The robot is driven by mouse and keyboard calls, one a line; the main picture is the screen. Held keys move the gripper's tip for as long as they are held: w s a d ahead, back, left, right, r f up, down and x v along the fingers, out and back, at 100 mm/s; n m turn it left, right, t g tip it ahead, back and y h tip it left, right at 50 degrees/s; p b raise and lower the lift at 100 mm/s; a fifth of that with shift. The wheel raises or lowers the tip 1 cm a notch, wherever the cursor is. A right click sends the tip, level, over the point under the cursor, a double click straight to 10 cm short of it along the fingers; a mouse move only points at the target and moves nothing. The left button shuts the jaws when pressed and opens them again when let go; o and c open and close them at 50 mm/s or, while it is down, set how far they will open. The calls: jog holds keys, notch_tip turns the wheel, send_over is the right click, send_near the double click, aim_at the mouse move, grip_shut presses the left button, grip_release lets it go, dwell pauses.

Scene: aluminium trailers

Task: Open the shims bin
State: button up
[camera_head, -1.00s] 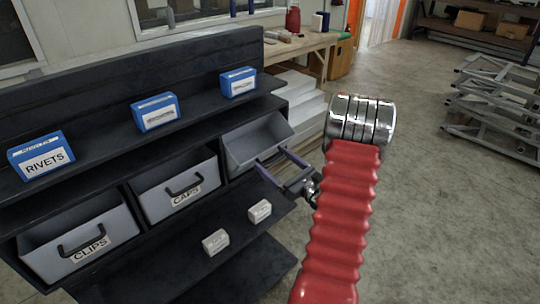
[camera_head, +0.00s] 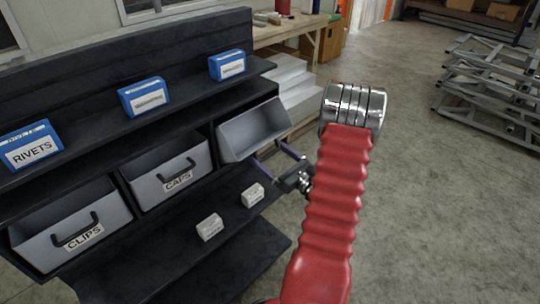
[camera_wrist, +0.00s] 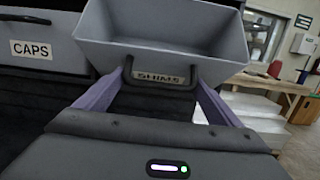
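The grey shims bin (camera_head: 254,129) is the rightmost bin in the row and is tilted out of the dark rack, its empty-looking inside showing. In the wrist view, the shims bin (camera_wrist: 165,38) fills the top middle, with its SHIMS label and dark handle (camera_wrist: 129,68) in front. My gripper (camera_head: 270,150) is at the bin's front; its two purple fingers are wide apart. In the wrist view, my gripper (camera_wrist: 158,88) has a finger on each side of the handle. Whether the fingers touch the bin front, I cannot tell.
The caps bin (camera_head: 172,174) and clips bin (camera_head: 72,232) sit shut to the left. Blue boxes, one marked RIVETS (camera_head: 31,147), stand on the shelf above. Two small white boxes (camera_head: 209,228) lie on the lower shelf.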

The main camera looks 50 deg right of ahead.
jog(key=shift+o, duration=1.4)
jog(key=s+f, duration=0.2)
jog(key=s, duration=1.1)
jog(key=shift+s+a, duration=0.3)
jog(key=shift+a, duration=0.1)
